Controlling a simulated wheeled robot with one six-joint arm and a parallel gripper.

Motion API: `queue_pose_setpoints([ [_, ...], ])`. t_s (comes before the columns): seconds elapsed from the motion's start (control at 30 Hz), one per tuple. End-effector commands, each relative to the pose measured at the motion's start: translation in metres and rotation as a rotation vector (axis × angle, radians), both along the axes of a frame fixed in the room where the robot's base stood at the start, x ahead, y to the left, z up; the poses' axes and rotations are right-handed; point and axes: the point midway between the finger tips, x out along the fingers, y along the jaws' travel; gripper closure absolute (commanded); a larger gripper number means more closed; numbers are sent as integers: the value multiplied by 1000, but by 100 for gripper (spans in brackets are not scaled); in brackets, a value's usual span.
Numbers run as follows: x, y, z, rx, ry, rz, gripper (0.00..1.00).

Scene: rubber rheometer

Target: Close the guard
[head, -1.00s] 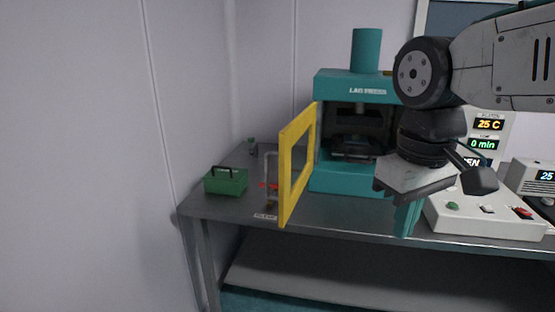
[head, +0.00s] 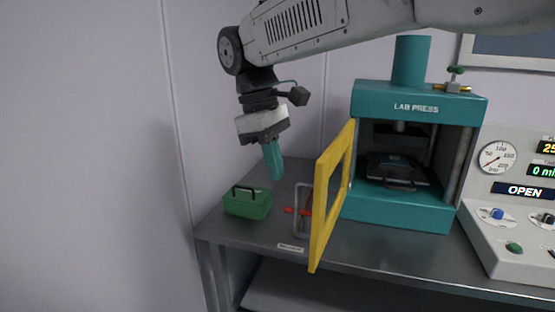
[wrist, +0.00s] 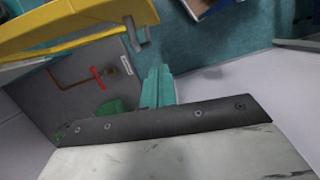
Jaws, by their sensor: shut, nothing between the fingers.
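The guard (head: 320,215) is a yellow rectangular frame hinged at the left side of the teal lab press (head: 415,108). It stands swung open toward the front, and the press chamber (head: 400,160) is uncovered. My gripper (head: 275,175) has teal fingers pointing down, shut and empty, left of the guard and apart from it, above the back left of the bench. In the wrist view my gripper's fingers (wrist: 158,85) show in the middle, with the yellow guard (wrist: 75,32) across the upper left.
A green box with a handle (head: 247,203) sits at the bench's left. A control panel (head: 510,200) reading OPEN stands right of the press. My arm spans above the press.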

Motion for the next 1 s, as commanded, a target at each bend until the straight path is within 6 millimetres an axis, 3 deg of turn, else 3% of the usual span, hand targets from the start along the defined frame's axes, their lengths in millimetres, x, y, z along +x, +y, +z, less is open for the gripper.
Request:
queue_pose_setpoints([
  [0.3,-8,-16,-66,-2,3,-2,100],
  [0.6,-25,-46,-63,0,0,-1,100],
  [1.0,-26,-49,-63,0,0,1,100],
])
